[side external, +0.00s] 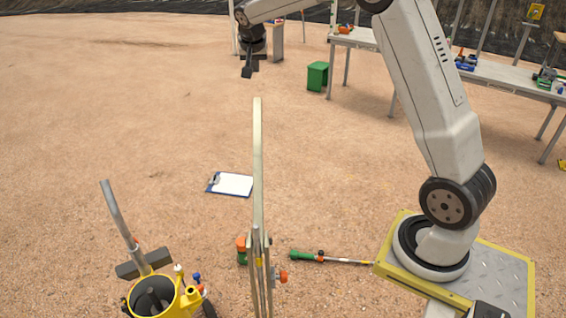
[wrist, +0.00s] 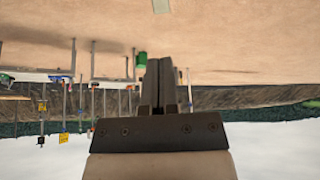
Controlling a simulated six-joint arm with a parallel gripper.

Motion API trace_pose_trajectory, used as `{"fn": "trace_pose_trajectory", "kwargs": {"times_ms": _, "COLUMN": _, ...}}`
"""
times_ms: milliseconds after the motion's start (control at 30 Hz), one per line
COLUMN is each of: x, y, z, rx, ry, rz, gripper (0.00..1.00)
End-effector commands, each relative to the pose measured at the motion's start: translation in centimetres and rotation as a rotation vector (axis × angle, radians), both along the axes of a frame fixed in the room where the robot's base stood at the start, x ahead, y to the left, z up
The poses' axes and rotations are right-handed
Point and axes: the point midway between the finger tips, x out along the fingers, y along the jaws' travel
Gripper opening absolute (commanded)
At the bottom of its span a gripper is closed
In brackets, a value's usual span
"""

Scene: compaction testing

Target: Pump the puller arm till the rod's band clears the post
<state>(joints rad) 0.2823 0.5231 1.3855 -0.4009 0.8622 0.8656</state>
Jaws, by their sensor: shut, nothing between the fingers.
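The puller arm (side external: 258,150) is a long pale bar standing nearly upright at the centre of the side view. Its lower end meets the puller post (side external: 254,285), with an orange and green part and an orange knob beside it. A slim rod runs close to the post, with a small yellow band (side external: 259,262) near the pivot; I cannot tell clearly how the band sits against the post top. My gripper (side external: 247,73) is shut and empty, above and behind the arm's top in the picture, apart from it.
A yellow pot-like device (side external: 165,300) with a grey handle stands front left. A clipboard (side external: 231,184) and a green-handled tool (side external: 307,256) lie on the sand. A green box (side external: 317,76) and tables (side external: 490,72) stand behind. Sand left of the puller is mostly clear.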

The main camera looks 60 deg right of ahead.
Motion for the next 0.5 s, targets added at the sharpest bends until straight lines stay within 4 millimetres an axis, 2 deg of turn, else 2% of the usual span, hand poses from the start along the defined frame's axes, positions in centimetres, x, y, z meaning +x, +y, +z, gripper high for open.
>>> {"fn": "trace_pose_trajectory", "kwargs": {"times_ms": 167, "x": 0.3, "y": -0.5, "z": -1.2, "rx": 0.000, "ry": 0.001, "rz": 0.000, "gripper": 0.00}}
{"fn": "trace_pose_trajectory", "kwargs": {"times_ms": 500, "x": 1.6, "y": -2.3, "z": -5.2, "rx": 0.001, "ry": 0.002, "rz": -0.002, "gripper": 0.00}}
